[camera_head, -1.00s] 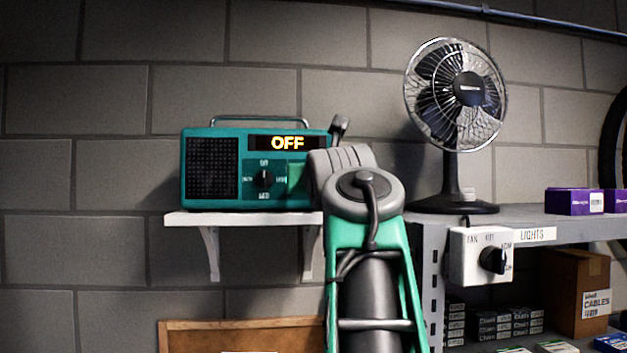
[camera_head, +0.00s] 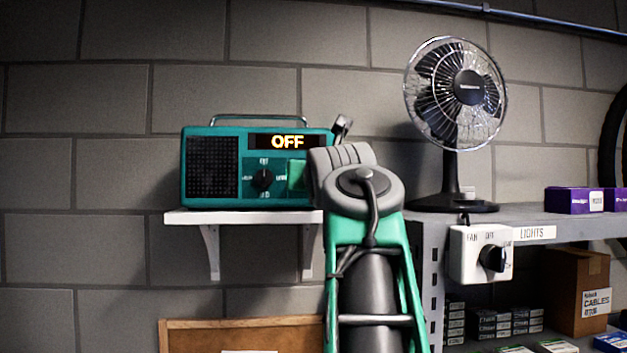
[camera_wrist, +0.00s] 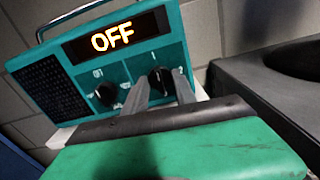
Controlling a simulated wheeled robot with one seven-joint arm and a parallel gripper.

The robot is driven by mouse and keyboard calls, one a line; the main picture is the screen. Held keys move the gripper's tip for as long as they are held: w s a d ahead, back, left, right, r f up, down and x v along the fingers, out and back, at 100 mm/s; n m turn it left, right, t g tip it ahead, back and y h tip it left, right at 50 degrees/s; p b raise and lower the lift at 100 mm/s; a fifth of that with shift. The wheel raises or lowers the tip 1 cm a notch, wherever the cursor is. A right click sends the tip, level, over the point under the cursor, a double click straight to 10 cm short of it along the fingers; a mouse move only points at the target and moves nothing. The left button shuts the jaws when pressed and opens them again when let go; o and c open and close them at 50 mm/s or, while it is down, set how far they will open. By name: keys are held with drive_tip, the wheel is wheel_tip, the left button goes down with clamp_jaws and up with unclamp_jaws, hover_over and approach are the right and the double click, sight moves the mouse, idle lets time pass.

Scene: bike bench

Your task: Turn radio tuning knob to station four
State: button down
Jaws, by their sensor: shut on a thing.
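The teal radio (camera_head: 215,133) stands on a white wall shelf, and its lit display (camera_head: 287,142) reads OFF. A black labelled knob (camera_head: 263,179) on its front also shows at the left in the wrist view (camera_wrist: 105,93). A second black knob (camera_wrist: 160,78) is to its right, seen only in the wrist view. My gripper (camera_wrist: 162,88) is at this right knob, its two grey fingers on either side of it and shut on it. My arm hides this knob in the head view.
The white shelf (camera_head: 190,217) is narrow. To the right, a fan (camera_head: 455,95) and a white switch box (camera_head: 467,255) are on a grey metal rack (camera_head: 428,225). Purple boxes (camera_head: 572,200) lie farther right. The wall above the radio is clear.

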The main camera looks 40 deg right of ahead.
drive_tip(key=n+p, duration=0.1)
drive_tip(key=n, duration=1.9)
idle(3.1)
idle(0.3)
